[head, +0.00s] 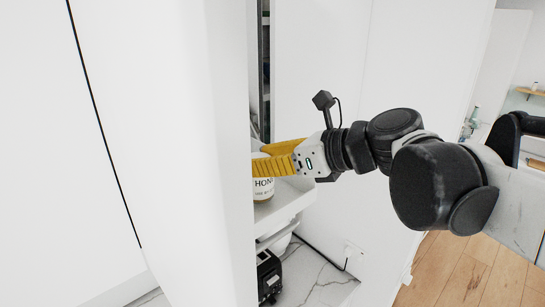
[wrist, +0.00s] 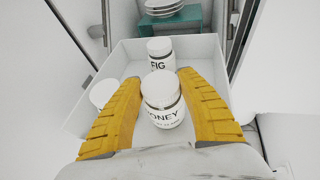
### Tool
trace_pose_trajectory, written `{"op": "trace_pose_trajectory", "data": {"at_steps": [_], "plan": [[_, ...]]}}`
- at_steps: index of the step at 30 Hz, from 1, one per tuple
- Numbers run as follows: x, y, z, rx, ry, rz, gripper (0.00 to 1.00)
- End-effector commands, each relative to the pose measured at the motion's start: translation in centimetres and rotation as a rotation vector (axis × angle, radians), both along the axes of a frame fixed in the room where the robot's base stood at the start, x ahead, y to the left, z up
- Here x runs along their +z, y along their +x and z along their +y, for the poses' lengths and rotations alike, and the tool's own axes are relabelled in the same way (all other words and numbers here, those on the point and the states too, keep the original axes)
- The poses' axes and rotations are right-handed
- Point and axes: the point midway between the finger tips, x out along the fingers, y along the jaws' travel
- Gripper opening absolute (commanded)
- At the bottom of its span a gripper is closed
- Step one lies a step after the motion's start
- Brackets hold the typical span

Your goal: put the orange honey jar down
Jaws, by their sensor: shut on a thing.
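The honey jar (wrist: 162,112) has a pale lid and a white label with dark letters; it looks white rather than orange here. In the wrist view it stands upright between the yellow fingers of my gripper (wrist: 160,82), which is shut on it. In the head view, my gripper (head: 262,160) reaches in from the right, and part of the jar (head: 263,188) shows below the fingers; a white panel hides its left side. The jar is over or on a white shelf tray (head: 290,197). I cannot tell whether its base touches the surface.
A fig jar (wrist: 160,53) stands behind the honey jar in the tray, and another white jar (wrist: 103,93) is close to the left finger. Stacked plates (wrist: 163,7) are further back. A dark appliance (head: 269,275) sits on the marble counter (head: 318,278) below. The tray's right side looks free.

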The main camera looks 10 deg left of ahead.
Motion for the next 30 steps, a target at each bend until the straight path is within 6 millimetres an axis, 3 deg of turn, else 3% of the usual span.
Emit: {"op": "trace_pose_trajectory", "data": {"at_steps": [4,14,15,17,30], "plan": [[-1.1,0.0,0.0,0.000,0.001,0.000,0.05],[-1.5,0.0,0.0,0.000,0.001,0.000,0.05],[-1.6,0.0,0.0,0.000,0.000,0.000,0.49],[-1.5,0.0,0.0,0.000,0.000,0.000,0.66],[-0.9,-0.3,-0.7,-0.001,-0.001,0.000,0.66]]}}
